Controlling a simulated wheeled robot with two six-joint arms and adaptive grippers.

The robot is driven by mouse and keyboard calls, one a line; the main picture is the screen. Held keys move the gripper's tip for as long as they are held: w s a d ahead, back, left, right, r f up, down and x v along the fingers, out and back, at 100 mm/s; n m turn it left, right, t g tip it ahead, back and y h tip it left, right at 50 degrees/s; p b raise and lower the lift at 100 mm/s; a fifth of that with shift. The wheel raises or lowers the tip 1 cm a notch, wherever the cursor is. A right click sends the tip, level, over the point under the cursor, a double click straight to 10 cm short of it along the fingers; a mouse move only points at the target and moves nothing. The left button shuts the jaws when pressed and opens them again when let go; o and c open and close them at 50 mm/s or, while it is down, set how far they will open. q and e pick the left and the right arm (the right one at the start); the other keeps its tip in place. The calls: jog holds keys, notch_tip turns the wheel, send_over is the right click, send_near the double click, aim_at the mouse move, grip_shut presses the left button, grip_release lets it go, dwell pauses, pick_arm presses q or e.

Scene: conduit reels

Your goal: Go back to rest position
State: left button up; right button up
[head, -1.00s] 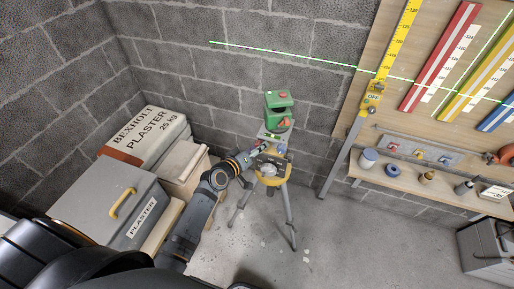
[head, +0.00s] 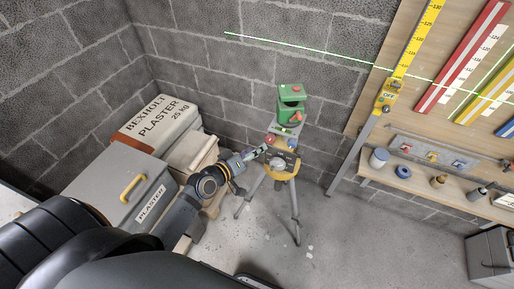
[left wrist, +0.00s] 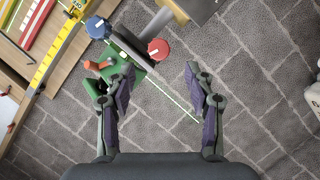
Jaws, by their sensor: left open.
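My left gripper (head: 258,153) reaches in from the left in the head view and stops beside the head of a yellow tripod (head: 284,166). A green laser level (head: 290,104) stands upright on top of the tripod. In the left wrist view my left gripper (left wrist: 160,85) has its two fingers wide apart with nothing between them. The green laser level (left wrist: 115,75) shows there behind the left finger, with a red knob (left wrist: 158,49) and a blue knob (left wrist: 97,27) near it. My right gripper is not in view.
A grey box (head: 115,185) with a yellow handle and plaster bags (head: 158,122) stand at the left. A wooden board with a yellow scale (head: 413,45) and a shelf (head: 415,187) is at the right. A grey crate (head: 488,258) sits lower right. Floor right of the tripod is clear.

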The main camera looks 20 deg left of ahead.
pick_arm(q)
jog(key=shift+f, duration=0.1)
dwell(0.3)
jog(key=s+a+f+m+g+y, duration=0.1)
jog(key=s+a+f+g, duration=0.2)
jog(key=f, duration=0.7)
jog(key=s+a+f+g+y, duration=0.1)
jog(key=s+a+f+y, duration=0.1)
jog(key=s+f, duration=0.65)
jog(key=s+a+f+m+g+y, duration=0.1)
jog(key=s+a+f+g, duration=0.15)
jog(key=f, duration=1.05)
jog(key=s+f+m+g, duration=0.1)
jog(key=s+f+g, duration=0.1)
jog(key=s+f, duration=0.3)
jog(key=s+f+m+g+y, duration=0.1)
jog(key=s+f, duration=0.4)
jog(key=s, duration=0.7)
jog(key=s+f+m+g, duration=0.2)
jog(key=s+f+g, duration=0.1)
jog(key=s, duration=0.6)
jog(key=shift+a+f, duration=0.35)
jog(key=shift+f, duration=0.55)
